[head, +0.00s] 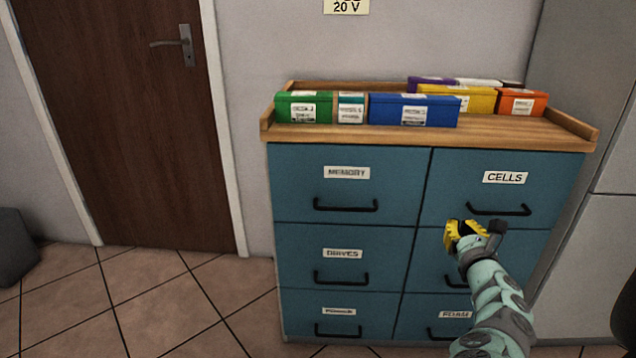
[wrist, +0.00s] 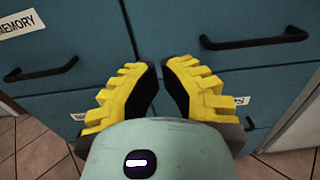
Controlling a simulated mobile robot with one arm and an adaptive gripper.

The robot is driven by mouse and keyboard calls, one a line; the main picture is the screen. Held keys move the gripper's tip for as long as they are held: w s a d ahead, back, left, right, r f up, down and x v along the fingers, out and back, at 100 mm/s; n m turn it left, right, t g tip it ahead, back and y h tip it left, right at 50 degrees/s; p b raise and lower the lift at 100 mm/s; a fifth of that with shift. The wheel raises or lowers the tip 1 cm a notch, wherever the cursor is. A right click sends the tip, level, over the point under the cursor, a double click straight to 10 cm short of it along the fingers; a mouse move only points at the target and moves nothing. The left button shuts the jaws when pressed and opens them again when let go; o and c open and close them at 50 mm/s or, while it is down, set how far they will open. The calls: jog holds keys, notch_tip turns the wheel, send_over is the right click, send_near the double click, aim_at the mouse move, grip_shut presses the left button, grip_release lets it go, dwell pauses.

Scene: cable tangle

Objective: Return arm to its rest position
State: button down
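My arm (head: 493,310) reaches up from the lower right in the head view, in front of a blue drawer cabinet (head: 390,215). My gripper (head: 469,232) has yellow ribbed fingers and is just below and left of the CELLS drawer handle (head: 498,210). In the wrist view my gripper (wrist: 161,85) shows its two fingers with a narrow gap between the tips and nothing held there. The CELLS handle (wrist: 255,41) lies beyond the right finger, apart from it. The MEMORY handle (wrist: 40,70) is at the left.
All the visible drawers look closed. Green (head: 303,107), blue (head: 412,110), yellow (head: 457,98) and orange (head: 521,102) boxes stand on the wooden cabinet top (head: 500,132). A brown door (head: 120,110) is at left. The tiled floor (head: 150,300) before it is clear.

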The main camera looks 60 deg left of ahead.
jog(key=shift+p+v, duration=0.3)
jog(key=shift+v, duration=0.8)
jog(key=shift+w+d, duration=0.1)
